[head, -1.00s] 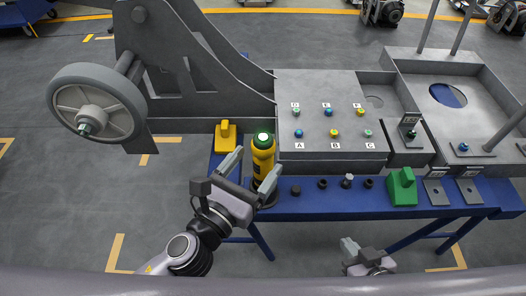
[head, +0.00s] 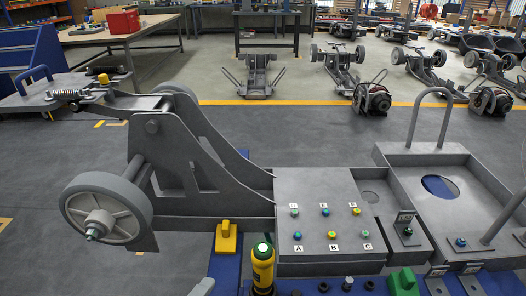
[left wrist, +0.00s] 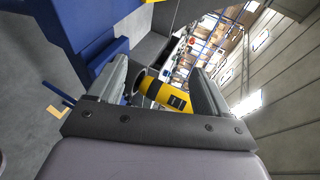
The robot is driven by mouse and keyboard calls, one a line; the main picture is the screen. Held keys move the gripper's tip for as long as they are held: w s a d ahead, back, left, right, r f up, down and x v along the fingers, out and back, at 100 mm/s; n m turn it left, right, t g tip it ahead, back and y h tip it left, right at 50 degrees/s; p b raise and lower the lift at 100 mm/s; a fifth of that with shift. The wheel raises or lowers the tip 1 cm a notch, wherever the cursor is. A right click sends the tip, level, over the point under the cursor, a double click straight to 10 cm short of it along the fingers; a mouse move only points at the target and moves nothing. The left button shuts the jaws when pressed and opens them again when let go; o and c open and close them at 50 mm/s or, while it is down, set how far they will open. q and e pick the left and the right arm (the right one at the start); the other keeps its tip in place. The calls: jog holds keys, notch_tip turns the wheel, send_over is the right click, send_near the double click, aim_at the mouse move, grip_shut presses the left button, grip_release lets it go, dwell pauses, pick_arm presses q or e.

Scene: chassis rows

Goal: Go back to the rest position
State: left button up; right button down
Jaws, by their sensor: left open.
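My left gripper (left wrist: 157,72) is open in the left wrist view, with one finger on each side. The yellow and black tool (left wrist: 168,95) shows in the gap between the fingers, and neither finger is seen closed on it. In the head view the tool (head: 262,268) stands upright at the front left of the grey panel box, its green top showing. Only a grey fingertip of my left gripper (head: 203,287) shows at the bottom edge, left of the tool. My right gripper is not in view.
A blue bench (head: 222,268) carries a yellow block (head: 227,238), a green block (head: 403,283) and small dark fittings. The grey chassis with its button panel (head: 315,190) and wheel (head: 105,213) lies behind. Open floor (head: 330,125) stretches beyond, with other chassis farther off.

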pick_arm(q)
jog(key=s+a+f+n+g+y+p, duration=0.1)
jog(key=s+a+f+n, duration=0.1)
jog(key=n, duration=0.7)
jog(key=s+a+f+n+g+y+p, duration=0.1)
jog(key=s+a+f+n+p, duration=0.1)
jog(key=s+a+n, duration=0.3)
jog(key=a+n, duration=0.1)
jog(key=n, duration=0.3)
jog(key=shift+s+a+f+g, duration=0.25)
jog(key=shift+a+f+g, duration=0.05)
jog(key=shift+a+g, duration=0.1)
